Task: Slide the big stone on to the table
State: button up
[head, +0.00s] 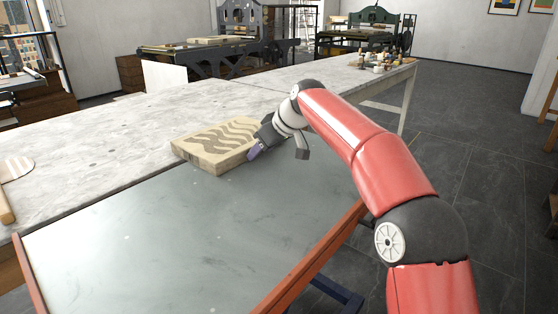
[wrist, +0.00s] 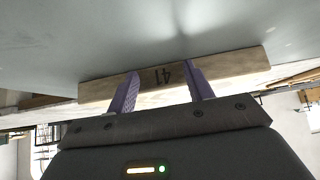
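The big stone (head: 215,145) is a thick pale slab with brown wavy bands on top. It lies flat across the seam between the marble-topped table (head: 110,125) and the smooth grey bed (head: 170,225) with orange-brown side rails. Its near corner is over the bed; how much rests on the table is partly hidden. My gripper (head: 256,150) is at the stone's right-hand side. In the wrist view my gripper (wrist: 160,90) has its two purple fingers apart, tips at the stone's side face (wrist: 230,70), marked 41. Nothing is seen clasped between them; contact is unclear.
A cluster of small bottles (head: 378,63) stands at the table's far right end. A pale rounded piece (head: 15,168) and a wooden handle (head: 5,210) lie at the left. Presses (head: 215,50) stand behind. The marble around the stone's far side is clear.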

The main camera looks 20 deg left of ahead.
aim_at(249, 142)
jog(key=shift+w+a, duration=0.3)
jog(key=shift+a, duration=0.7)
jog(key=shift+w+a, duration=0.3)
jog(key=shift+a, duration=0.65)
jog(key=shift+w+a+f, duration=0.1)
jog(key=shift+w+a, duration=0.05)
jog(key=shift+a, duration=0.45)
